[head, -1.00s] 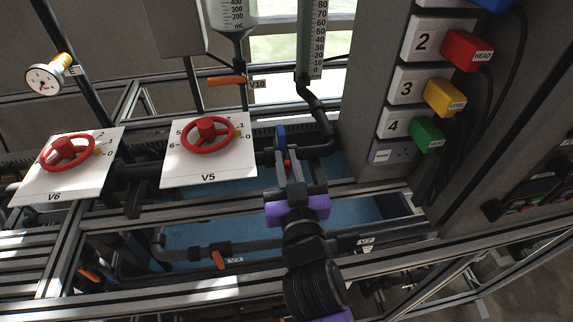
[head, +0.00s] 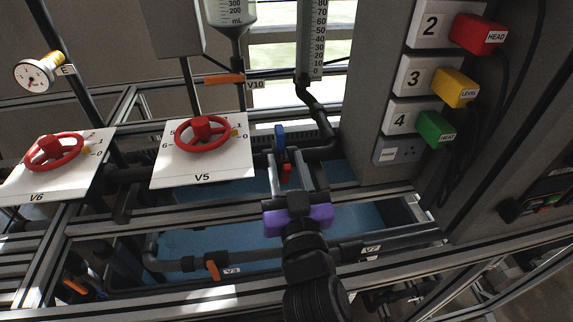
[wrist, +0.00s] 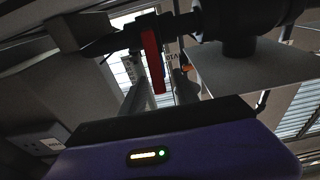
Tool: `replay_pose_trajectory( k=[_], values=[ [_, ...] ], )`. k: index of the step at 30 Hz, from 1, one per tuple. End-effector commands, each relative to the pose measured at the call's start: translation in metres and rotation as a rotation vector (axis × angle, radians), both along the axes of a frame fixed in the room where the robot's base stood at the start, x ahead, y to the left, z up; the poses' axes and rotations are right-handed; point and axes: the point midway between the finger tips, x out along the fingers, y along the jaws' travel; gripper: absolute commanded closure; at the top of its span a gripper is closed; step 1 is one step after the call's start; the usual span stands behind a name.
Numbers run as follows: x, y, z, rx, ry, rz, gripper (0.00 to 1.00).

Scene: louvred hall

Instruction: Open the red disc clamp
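The red disc clamp (head: 286,174) is a small red piece below the dark pipe, beside a blue handle (head: 280,140). I take the upright red bar (wrist: 152,60) in the wrist view to be the same part. My gripper (head: 285,160) has two grey fingers and a purple body. The fingers stand apart, with the red part seen between them in the head view. I see no clear contact. How deep the red part sits between the fingertips is hard to tell.
Red handwheels V5 (head: 202,128) and V6 (head: 52,151) stand on white plates to the left. A grey panel with red, yellow and green plugs (head: 437,129) rises at right. A metal frame rail (head: 180,217) and a blue tank (head: 215,238) lie below.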

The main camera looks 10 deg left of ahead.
Motion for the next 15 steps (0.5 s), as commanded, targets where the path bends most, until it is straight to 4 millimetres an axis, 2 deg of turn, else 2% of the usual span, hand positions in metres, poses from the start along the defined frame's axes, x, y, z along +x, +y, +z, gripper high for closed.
replay_pose_trajectory(
  k=[8, 11, 15],
  values=[
    [0.000, 0.000, 0.002, 0.000, 0.000, 0.000, 0.64],
    [0.000, 0.000, 0.010, 0.001, -0.003, -0.001, 0.64],
    [0.000, 0.000, 0.034, 0.002, -0.004, 0.000, 0.64]
  ],
)
